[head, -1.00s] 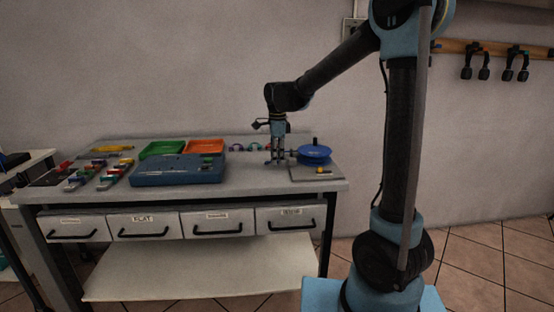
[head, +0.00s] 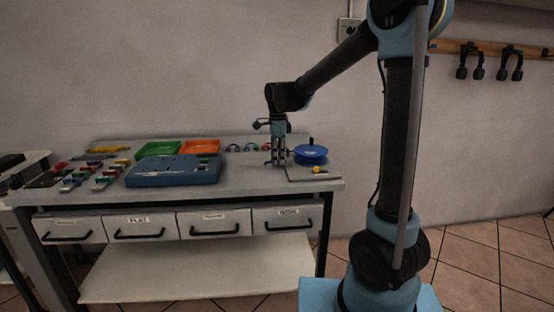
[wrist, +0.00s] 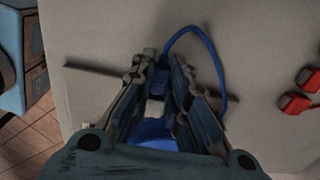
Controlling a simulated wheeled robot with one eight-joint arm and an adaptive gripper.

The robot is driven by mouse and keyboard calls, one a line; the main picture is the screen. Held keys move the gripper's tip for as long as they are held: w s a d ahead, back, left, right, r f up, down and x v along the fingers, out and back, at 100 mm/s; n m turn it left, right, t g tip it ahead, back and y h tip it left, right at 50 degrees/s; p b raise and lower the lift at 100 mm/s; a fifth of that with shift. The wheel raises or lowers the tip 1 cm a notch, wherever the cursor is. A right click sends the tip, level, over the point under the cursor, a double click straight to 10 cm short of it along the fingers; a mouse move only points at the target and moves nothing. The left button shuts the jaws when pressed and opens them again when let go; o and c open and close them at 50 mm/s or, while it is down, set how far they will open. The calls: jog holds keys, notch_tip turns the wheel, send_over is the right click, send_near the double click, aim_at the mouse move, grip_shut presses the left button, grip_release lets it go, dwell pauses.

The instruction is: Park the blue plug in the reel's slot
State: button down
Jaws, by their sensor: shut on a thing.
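The blue reel (head: 311,154) stands on a flat plate at the right end of the bench. Its blue disc also shows low between my fingers in the wrist view (wrist: 155,135). My gripper (head: 279,163) points down just left of the reel, close over the bench top. In the wrist view my gripper (wrist: 160,75) is shut on the blue plug (wrist: 159,80), which is mostly hidden between the fingers. A blue cable (wrist: 205,38) loops out beyond the fingertips and back along the right finger. The reel's slot cannot be made out.
A blue case (head: 170,173) and green (head: 158,148) and orange (head: 200,146) trays stand to the left. Several coloured cable rings lie behind my gripper. A small yellow piece (head: 317,170) is on the reel's plate. Red connectors (wrist: 294,103) lie at right in the wrist view.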

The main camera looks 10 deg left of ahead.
jog(key=shift+d, duration=0.1)
jog(key=c, duration=1.5)
grip_release()
notch_tip(320, 180, up, 11)
jog(key=s+d+n, duration=0.4)
jog(key=s+d, duration=0.1)
jog(key=d, duration=0.6)
jog(key=s+d+f+n, duration=0.4)
jog(key=s+d+f, duration=0.2)
jog(key=s, duration=0.1)
jog(key=s+d+f+n+t, duration=0.1)
jog(key=s+d+f+n, duration=0.2)
jog(key=s+d+f, duration=0.3)
jog(key=s+d+f+n+t, duration=0.1)
jog(key=s+d+f+n, duration=0.3)
jog(key=s+d+f, duration=0.3)
jog(key=shift+s+d+f+n, duration=0.15)
jog(key=shift+s+f, duration=0.1)
jog(key=shift+s, duration=0.3)
jog(key=shift+s+a+f+n, duration=0.1)
jog(key=shift+s+f+n, duration=0.1)
jog(key=shift+s, duration=0.3)
